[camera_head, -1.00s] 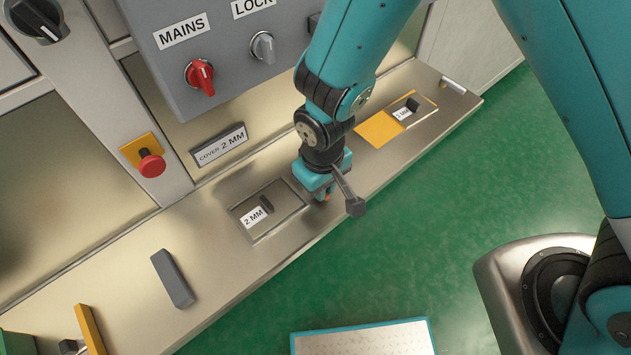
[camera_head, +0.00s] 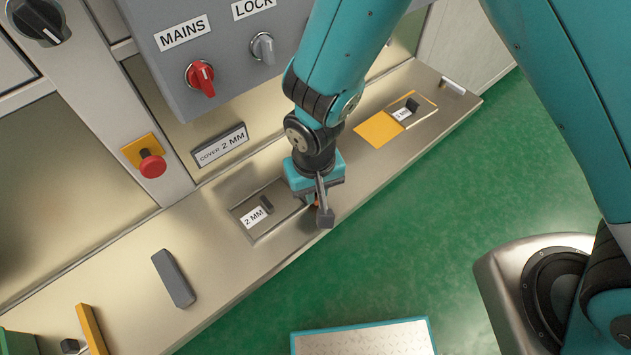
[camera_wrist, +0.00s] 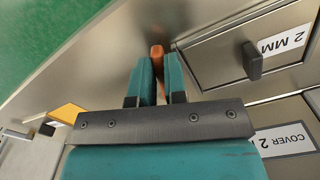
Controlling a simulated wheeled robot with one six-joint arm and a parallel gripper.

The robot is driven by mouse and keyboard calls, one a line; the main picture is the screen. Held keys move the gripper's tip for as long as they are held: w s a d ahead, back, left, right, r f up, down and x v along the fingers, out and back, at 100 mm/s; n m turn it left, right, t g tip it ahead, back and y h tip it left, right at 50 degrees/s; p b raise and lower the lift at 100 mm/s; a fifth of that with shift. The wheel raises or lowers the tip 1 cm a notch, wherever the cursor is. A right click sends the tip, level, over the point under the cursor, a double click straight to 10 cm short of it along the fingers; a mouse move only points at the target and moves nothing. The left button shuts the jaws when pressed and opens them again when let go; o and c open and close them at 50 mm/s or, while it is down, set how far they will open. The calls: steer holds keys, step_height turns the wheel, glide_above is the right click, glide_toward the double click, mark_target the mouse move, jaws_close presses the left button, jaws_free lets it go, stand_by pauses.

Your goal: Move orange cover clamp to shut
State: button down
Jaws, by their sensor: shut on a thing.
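The orange cover clamp (camera_wrist: 157,51) shows at the tips of my gripper (camera_wrist: 160,72) in the wrist view. The two teal fingers are closed on it, so only its end is visible. In the head view, a bit of orange (camera_head: 316,203) shows under my gripper (camera_head: 314,197), which is low over the steel ledge. The clamp sits beside the cover plate marked 2 MM (camera_head: 270,228), at that plate's right end. The clamp's base and pivot are hidden by my gripper.
A grey panel with a red MAINS knob (camera_head: 200,78) and a grey LOCK knob (camera_head: 263,47) stands behind. A red button (camera_head: 151,164) and a COVER 2 MM sign (camera_head: 220,145) are nearby. A grey block (camera_head: 174,279) lies on the ledge, left of the plate. A yellow plate (camera_head: 379,130) lies right.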

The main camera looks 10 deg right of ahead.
steer(key=a+m, duration=0.1)
steer(key=m, duration=0.2)
steer(key=shift+s+a, duration=0.1)
steer(key=shift+a, duration=0.1)
steer(key=m, duration=0.2)
steer(key=a+m, duration=0.1)
steer(key=shift+a+m, duration=0.25)
steer(key=shift+m, duration=0.15)
steer(key=m, duration=0.1)
steer(key=w+a+m, duration=0.1)
steer(key=m, duration=0.1)
steer(key=shift+a+m, duration=0.15)
steer(key=shift+m, duration=0.15)
